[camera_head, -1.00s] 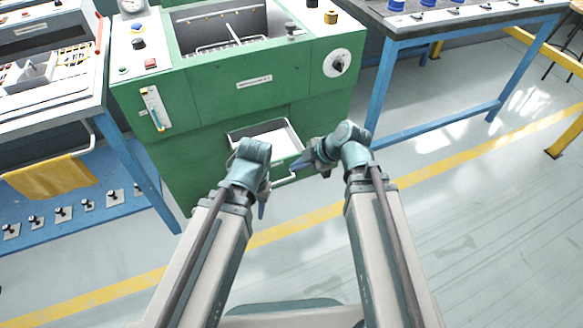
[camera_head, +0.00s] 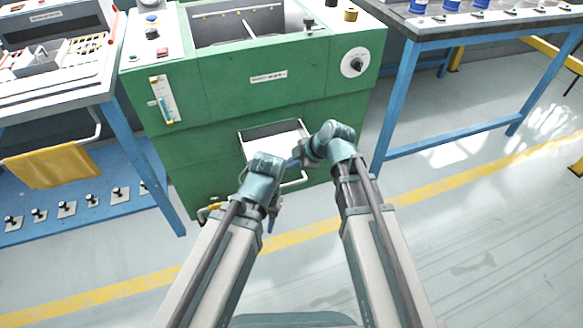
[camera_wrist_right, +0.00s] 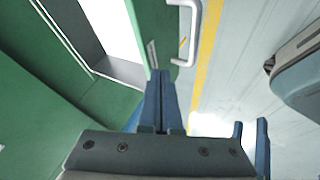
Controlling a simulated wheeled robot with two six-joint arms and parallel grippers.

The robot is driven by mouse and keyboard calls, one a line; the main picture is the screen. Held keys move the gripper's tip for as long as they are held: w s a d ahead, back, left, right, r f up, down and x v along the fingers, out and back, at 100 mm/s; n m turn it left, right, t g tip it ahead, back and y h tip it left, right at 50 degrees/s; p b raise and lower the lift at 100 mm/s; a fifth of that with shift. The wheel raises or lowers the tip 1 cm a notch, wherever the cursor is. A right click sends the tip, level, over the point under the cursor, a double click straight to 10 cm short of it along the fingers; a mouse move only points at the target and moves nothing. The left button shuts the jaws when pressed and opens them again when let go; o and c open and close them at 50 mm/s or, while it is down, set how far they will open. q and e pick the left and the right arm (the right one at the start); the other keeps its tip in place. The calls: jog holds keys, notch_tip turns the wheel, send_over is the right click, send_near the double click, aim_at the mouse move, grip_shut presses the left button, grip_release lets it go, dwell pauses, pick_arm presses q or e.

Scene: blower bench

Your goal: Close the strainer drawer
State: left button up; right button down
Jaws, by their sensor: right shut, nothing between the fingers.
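The strainer drawer (camera_head: 256,134) stands open low in the front of the green machine (camera_head: 225,85). Its pale inside, green front and white handle (camera_wrist_right: 190,40) show in the right wrist view. My right gripper (camera_head: 293,162) is at the drawer front, partly hiding it. In the right wrist view its blue fingers (camera_wrist_right: 160,75) are together and empty, close to the end of the front panel beside the handle; I cannot tell whether they touch it. My left gripper (camera_head: 270,218) hangs in front of the drawer's lower left, apart from it, its fingers mostly hidden by its wrist.
A blue-legged bench (camera_head: 112,100) with a yellow cloth (camera_head: 52,166) stands left of the machine. Another blue-legged table (camera_head: 400,100) stands close on the right. The floor in front is clear, crossed by a yellow line (camera_head: 420,200).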

dwell(0.3)
jog(key=w+a, duration=0.2)
jog(key=w, duration=0.7)
jog(key=w+a, duration=0.3)
jog(key=w, duration=0.5)
jog(key=shift+w+a, duration=0.35)
jog(key=shift+r, duration=0.1)
pick_arm(q)
jog(key=shift+d, duration=0.1)
